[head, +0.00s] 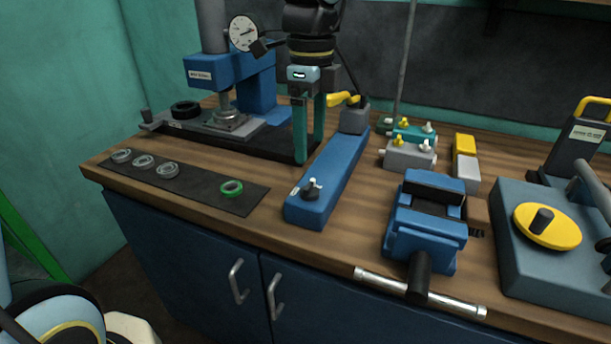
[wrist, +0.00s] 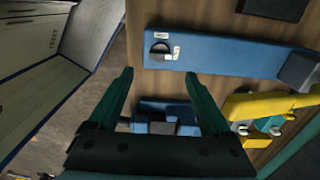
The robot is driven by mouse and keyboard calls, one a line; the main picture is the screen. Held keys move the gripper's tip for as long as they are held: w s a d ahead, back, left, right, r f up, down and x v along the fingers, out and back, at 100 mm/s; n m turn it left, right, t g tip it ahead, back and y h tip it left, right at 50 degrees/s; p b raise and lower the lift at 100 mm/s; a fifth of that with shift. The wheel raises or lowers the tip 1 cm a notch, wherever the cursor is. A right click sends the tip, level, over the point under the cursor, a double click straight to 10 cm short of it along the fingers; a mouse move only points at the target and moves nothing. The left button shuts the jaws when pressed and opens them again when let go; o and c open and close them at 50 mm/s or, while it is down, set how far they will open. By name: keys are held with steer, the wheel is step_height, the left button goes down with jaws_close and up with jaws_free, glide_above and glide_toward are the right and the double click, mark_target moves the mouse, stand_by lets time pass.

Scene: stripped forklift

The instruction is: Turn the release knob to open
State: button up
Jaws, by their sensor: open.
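The release knob (head: 312,189) is a small dark knob on the near end of a long blue pump body (head: 335,165). It also shows in the wrist view (wrist: 160,50), beside small white labels, beyond my fingertips. A yellow lever (head: 343,98) sits at the pump's far end. My gripper (head: 309,152) has teal fingers pointing down and is open and empty. In the head view it appears behind and left of the knob, beside the pump body. In the wrist view the fingers (wrist: 159,76) stand apart, with the knob roughly in line with the gap between them.
A blue press (head: 230,75) with a dial gauge (head: 243,33) stands at the left. A dark mat (head: 205,185) holds several rings. A blue vise (head: 428,215), valve blocks (head: 408,154) and a grey unit with a yellow disc (head: 548,227) stand to the right.

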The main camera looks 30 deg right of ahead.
mark_target(310, 184)
step_height(310, 184, down, 8)
steer(key=shift+f, duration=0.2)
jaws_close()
stand_by(0.8)
